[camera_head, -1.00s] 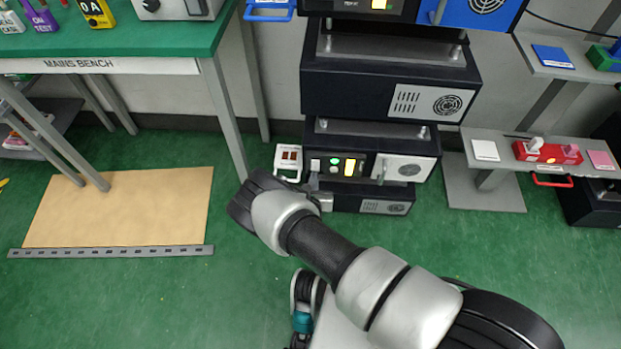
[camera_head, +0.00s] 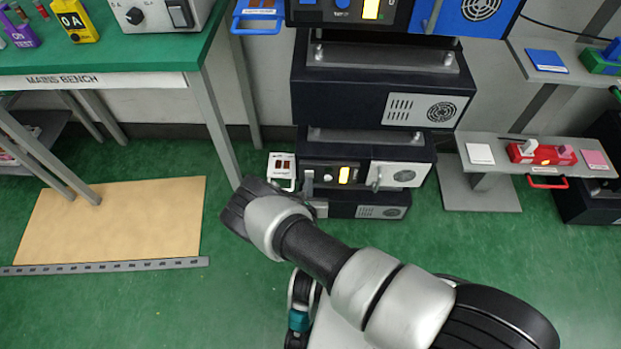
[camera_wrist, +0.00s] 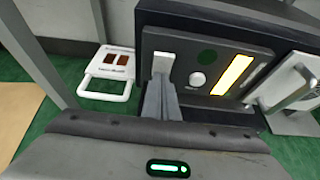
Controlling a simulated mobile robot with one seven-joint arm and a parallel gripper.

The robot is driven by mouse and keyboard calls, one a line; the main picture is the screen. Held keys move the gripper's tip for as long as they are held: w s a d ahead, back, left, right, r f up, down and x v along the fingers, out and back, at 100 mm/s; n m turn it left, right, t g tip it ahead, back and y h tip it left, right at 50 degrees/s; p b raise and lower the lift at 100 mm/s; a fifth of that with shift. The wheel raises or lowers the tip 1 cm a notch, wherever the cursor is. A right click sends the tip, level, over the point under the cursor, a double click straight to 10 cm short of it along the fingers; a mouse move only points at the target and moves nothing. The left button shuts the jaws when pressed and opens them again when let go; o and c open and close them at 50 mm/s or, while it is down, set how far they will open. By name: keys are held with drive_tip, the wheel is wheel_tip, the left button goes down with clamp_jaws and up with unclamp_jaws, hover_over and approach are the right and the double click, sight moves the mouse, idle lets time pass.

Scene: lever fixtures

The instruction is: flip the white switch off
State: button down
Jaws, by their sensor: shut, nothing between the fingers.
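The white switch (camera_wrist: 163,62) is on the left of the dark front panel of a low black unit. My gripper (camera_wrist: 160,85) is shut and empty, with its fingertips at the switch and covering its lower part. I cannot tell if they touch it. The round lamp (camera_wrist: 207,57) beside the switch is dark green and unlit. A white knob (camera_wrist: 197,79) and a lit yellow strip (camera_wrist: 232,75) are to its right.
A white handled plate (camera_head: 281,168) is left of the unit. A white door (camera_head: 398,174) with a handle is on its right. Black units (camera_head: 370,95) are stacked above. A red box (camera_head: 540,154) with levers sits on the right shelf.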

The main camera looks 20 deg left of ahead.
drive_tip(key=shift+w+r, duration=0.15)
drive_tip(key=shift+w, duration=0.05)
drive_tip(key=shift+a+r+p, duration=0.1)
drive_tip(key=shift+r+p, duration=0.6)
drive_tip(key=shift+r, duration=0.2)
drive_tip(key=shift+s, duration=0.1)
